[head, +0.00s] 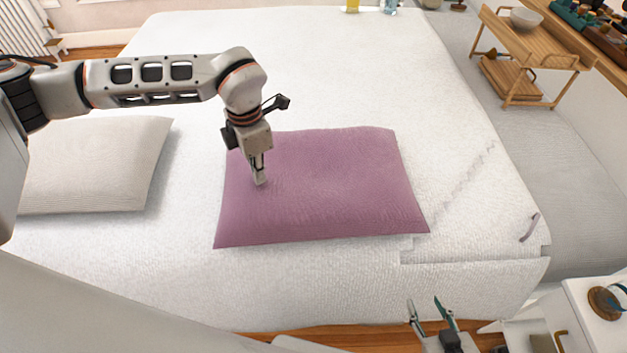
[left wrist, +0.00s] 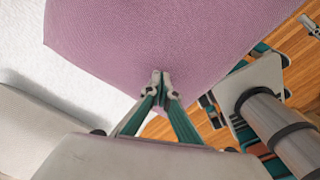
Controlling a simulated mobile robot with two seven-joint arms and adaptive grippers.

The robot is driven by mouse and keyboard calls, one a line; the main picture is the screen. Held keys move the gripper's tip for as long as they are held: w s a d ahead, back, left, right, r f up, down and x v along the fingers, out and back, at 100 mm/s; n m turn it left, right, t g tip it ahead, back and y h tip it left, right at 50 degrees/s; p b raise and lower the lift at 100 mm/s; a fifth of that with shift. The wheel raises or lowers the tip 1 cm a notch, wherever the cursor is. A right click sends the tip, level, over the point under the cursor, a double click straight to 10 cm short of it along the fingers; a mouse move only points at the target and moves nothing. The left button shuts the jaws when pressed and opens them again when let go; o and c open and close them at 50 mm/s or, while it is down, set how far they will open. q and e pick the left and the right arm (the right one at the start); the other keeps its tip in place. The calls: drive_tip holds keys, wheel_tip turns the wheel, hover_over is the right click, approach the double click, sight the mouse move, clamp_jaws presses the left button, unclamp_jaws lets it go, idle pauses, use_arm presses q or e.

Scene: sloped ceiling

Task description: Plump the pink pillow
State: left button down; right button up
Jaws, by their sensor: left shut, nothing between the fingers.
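The pink pillow (head: 330,190), mauve-pink and rectangular, lies flat on the white bed in the middle of the head view. It also fills the upper part of the left wrist view (left wrist: 190,35). My left gripper (head: 260,180) points down over the left part of the pillow, its tips at or just above the fabric; I cannot tell if they touch. In the left wrist view its fingertips (left wrist: 161,76) are together with nothing between them. My right gripper (head: 427,305) is low in the head view, beyond the bed's near edge, with its fingers apart and empty.
A cream pillow (head: 85,165) lies on the bed to the left. The white bed (head: 330,70) is clear behind the pink pillow. A wooden rack (head: 525,50) with a bowl (head: 525,18) stands at the upper right. A white cabinet (head: 590,320) is at the lower right.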

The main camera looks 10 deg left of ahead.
use_arm(q)
drive_tip(key=shift+f+b, duration=0.35)
drive_tip(key=shift+f, duration=0.45)
drive_tip(key=shift+r, duration=0.15)
drive_tip(key=shift+r+p, duration=1)
drive_tip(key=shift+r, duration=0.25)
drive_tip(key=shift+r, duration=0.1)
drive_tip(key=shift+r+p, duration=0.5)
drive_tip(key=shift+r, duration=0.1)
wheel_tip(320, 180, up, 4)
drive_tip(key=shift+f+p, duration=0.2)
drive_tip(key=shift+p, duration=1.05)
drive_tip(key=shift+s, duration=0.15)
